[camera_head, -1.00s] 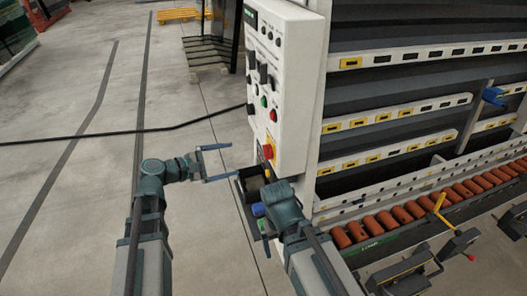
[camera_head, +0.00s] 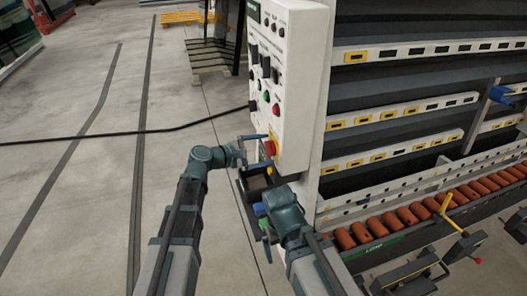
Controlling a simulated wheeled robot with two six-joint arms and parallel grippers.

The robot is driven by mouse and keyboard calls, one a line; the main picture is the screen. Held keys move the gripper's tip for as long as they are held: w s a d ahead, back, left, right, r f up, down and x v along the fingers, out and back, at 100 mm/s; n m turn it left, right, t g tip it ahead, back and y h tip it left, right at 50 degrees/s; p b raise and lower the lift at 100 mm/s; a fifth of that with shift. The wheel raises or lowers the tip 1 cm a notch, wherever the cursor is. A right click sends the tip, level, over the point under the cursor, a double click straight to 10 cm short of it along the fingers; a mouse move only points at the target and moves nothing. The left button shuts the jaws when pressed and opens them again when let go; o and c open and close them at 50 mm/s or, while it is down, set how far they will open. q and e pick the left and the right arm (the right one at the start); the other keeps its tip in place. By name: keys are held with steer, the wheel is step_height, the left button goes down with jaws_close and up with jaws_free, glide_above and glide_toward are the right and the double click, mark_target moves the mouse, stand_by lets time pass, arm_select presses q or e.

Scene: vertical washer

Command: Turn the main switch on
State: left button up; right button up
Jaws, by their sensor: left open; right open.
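The main switch is the red rotary knob on a yellow plate (camera_head: 270,148), low on the front of the white control panel (camera_head: 294,100). My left gripper (camera_head: 259,150) is open at the panel's lower left edge. One finger is above and one below the height of the red knob, and its tips are close to the knob. I cannot tell whether they touch it. My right gripper (camera_head: 265,227) is lower, under the panel and beside the machine. It is open and partly hidden by its own wrist; I see nothing held in it.
Other buttons and dark switches (camera_head: 265,68) sit higher on the panel. A small dark tray (camera_head: 257,180) is below it. The roller conveyor (camera_head: 405,217) runs off to the right. A black cable (camera_head: 130,134) crosses to the panel's left side.

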arm_select(q)
steer(key=c, duration=1.4)
steer(key=shift+f, duration=0.1)
steer(key=shift+f+m+t+h+b, duration=0.15)
steer(key=shift+m+t+h+b, duration=0.6)
steer(key=shift+m+b, duration=1.75)
steer(key=shift+f+m+t+h+b, duration=0.1)
steer(key=shift+m+t+h+b, duration=0.35)
steer(key=shift+m+h+b, duration=1.85)
steer(key=shift+f+m+t+y+b, duration=0.15)
steer(key=shift+m+t+y+b, duration=0.4)
steer(key=shift+m+b, duration=2.1)
steer(key=shift+s+m+p, duration=0.1)
steer(key=shift+m+p, duration=0.9)
steer(key=shift+m, duration=0.25)
